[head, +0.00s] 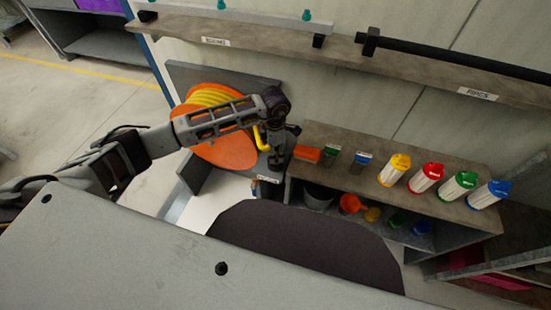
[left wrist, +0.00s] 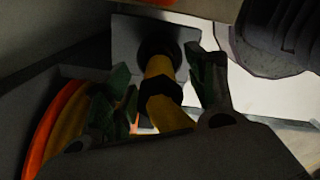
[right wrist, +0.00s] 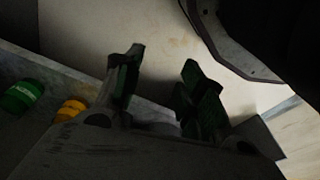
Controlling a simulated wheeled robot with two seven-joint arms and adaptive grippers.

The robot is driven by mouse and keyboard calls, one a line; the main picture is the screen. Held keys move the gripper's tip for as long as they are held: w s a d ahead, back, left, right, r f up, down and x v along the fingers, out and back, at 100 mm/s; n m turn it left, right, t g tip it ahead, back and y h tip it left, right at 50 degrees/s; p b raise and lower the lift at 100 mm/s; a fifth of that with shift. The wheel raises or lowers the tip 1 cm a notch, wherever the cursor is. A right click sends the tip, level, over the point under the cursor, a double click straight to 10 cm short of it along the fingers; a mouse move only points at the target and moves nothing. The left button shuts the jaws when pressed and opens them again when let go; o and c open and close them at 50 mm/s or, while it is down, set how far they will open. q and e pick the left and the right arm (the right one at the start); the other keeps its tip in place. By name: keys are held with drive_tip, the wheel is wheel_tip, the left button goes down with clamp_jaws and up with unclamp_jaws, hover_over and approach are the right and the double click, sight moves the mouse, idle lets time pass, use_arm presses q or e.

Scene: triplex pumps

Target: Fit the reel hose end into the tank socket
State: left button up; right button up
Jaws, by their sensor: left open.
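The orange reel (head: 222,148) carries a wound yellow hose and stands at the left of the shelf. The yellow hose end (head: 261,138) hangs at its right side. My left gripper (head: 280,155) is beside it, pointing down. In the left wrist view my left gripper (left wrist: 160,72) is open, with the hose end (left wrist: 158,69) between its fingers. The hose end has a dark collar, and its far end meets a dark round part at a grey plate. My right gripper (right wrist: 160,82) is open and empty in the right wrist view.
A shelf (head: 335,138) at the right bears small blocks and several jars with coloured lids. Funnels and a grey bucket (head: 318,196) sit below. A wall shelf with a dark pipe (head: 450,57) runs above. Open floor lies at the left.

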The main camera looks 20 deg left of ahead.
use_arm(q)
wheel_tip(320, 180, down, 3)
drive_tip(key=shift+r, duration=0.1)
use_arm(e)
drive_tip(key=r, duration=0.2)
drive_tip(key=shift+w+a+r, duration=0.15)
drive_tip(key=shift+a+r, duration=0.1)
drive_tip(key=shift+r, duration=0.1)
use_arm(q)
drive_tip(key=shift+c, duration=0.5)
use_arm(e)
drive_tip(key=shift+f, duration=0.1)
use_arm(q)
clamp_jaws()
